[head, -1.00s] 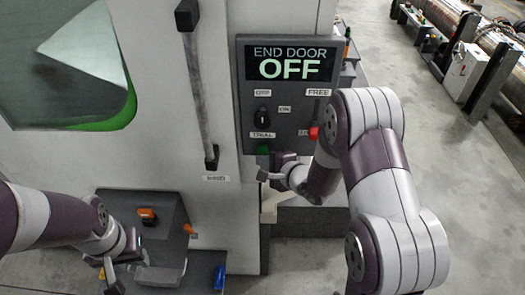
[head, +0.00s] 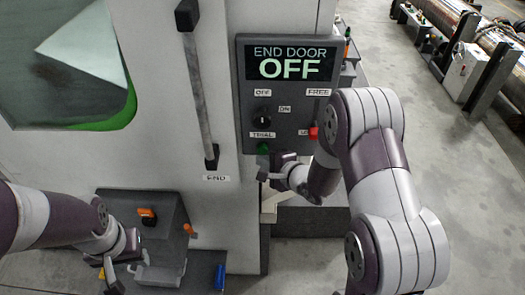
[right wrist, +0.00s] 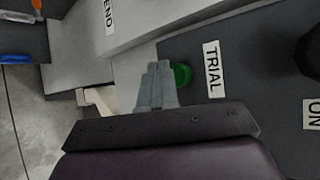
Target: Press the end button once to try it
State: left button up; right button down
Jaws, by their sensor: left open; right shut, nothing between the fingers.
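The control panel (head: 285,95) on the machine front has a display reading END DOOR OFF. A green button (head: 263,148) sits low on the panel, just under the TRIAL label (head: 262,134). It also shows in the right wrist view (right wrist: 183,75), partly behind my finger tips. My right gripper (head: 263,171) is shut and empty, its tips just below and very close to the button; I cannot tell whether they touch. The fingers (right wrist: 157,84) show in the right wrist view. My left gripper (head: 122,274) is open and empty at the lower left, away from the panel.
A black knob (head: 262,117) sits above the TRIAL label, and a red control (head: 313,133) is at the panel's right, partly behind my right arm. A vertical handle (head: 197,95) stands left of the panel, above an END label. A grey box (head: 150,215) is near my left gripper.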

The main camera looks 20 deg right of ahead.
dwell(0.8)
jog(key=shift+w+d, duration=0.1)
jog(key=shift+w, duration=0.35)
jog(key=shift+w+d+p, duration=0.2)
jog(key=shift+w+p, duration=0.2)
jog(key=shift+w, duration=0.15)
dwell(0.7)
dwell(0.3)
jog(key=shift+s+a, duration=0.3)
jog(key=shift+s, duration=0.65)
